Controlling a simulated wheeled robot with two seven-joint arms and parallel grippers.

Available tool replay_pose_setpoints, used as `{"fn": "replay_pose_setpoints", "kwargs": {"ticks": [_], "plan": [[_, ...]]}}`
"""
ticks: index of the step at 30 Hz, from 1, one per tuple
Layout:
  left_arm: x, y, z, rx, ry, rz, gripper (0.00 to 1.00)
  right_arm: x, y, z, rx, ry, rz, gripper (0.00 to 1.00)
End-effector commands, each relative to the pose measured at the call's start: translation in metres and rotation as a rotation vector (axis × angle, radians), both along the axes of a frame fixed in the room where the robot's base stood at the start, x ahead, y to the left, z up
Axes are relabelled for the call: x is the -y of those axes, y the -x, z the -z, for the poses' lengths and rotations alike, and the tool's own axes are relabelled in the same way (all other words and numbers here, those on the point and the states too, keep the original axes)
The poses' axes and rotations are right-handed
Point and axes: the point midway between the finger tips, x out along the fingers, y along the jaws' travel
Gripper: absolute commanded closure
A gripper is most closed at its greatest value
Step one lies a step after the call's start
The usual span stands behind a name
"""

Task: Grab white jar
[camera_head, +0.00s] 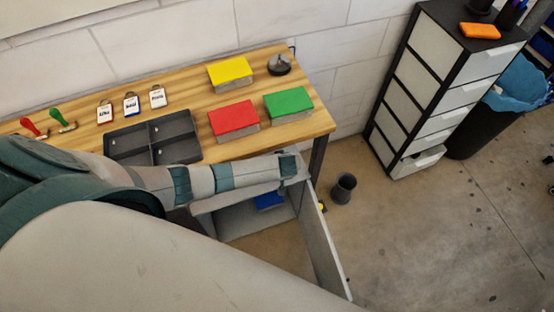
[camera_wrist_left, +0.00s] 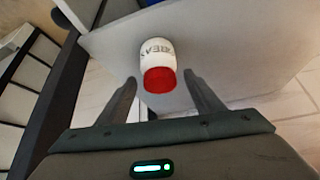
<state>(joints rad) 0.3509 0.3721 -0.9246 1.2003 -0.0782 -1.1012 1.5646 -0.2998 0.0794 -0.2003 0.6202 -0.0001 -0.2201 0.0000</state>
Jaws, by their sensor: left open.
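The white jar (camera_wrist_left: 158,50) has dark lettering on its side and a red lid (camera_wrist_left: 159,80). In the left wrist view it stands out against a pale grey panel, with its lid toward me. My left gripper (camera_wrist_left: 160,77) is open, with one finger on either side of the jar's lid end. I cannot tell whether the fingers touch it. In the head view my left arm reaches across the bench front to the open cabinet; the jar and fingertips are hidden there. My right gripper is not in view.
The cabinet door (camera_head: 325,245) stands open below the wooden bench (camera_head: 310,128). A blue object (camera_head: 268,201) lies inside. The bench holds a divided dark tray (camera_head: 151,140), and red, yellow and green blocks. A dark cup (camera_head: 343,188) is on the floor right of the door.

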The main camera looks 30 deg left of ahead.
Motion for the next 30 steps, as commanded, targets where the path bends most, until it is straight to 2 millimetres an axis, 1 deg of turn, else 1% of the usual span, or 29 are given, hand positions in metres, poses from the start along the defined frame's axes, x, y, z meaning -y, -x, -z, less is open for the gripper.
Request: {"fn": "replay_pose_setpoints", "kwargs": {"ticks": [3,5,6,8,9,19,21,22,23,29,30], "plan": [[0.0,0.0,0.0,0.0,0.0,0.0,0.39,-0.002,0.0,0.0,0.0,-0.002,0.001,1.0],[0.0,0.0,0.0,0.0,0.0,0.0,0.53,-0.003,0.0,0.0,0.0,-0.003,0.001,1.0],[0.0,0.0,0.0,0.0,0.0,0.0,0.63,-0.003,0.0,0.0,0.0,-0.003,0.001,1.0],[0.0,0.0,0.0,0.0,0.0,0.0,0.77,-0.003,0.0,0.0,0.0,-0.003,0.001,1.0],[0.0,0.0,0.0,0.0,0.0,0.0,0.87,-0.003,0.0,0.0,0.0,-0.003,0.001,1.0],[0.0,0.0,-0.001,0.001,-0.001,0.0,0.88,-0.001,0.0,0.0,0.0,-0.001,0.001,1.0],[0.0,0.0,-0.002,0.002,0.001,0.0,0.97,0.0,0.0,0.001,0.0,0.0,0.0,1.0],[0.0,0.0,-0.003,0.001,0.001,0.0,0.97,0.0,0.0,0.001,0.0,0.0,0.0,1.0],[0.0,0.0,-0.004,0.002,0.002,-0.001,1.0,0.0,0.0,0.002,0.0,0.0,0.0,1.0],[0.0,0.0,-0.015,0.002,0.003,0.0,1.0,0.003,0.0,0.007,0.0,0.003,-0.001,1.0],[0.007,0.008,-0.012,-0.001,0.003,0.002,1.0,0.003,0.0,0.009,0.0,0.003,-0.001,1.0]]}}
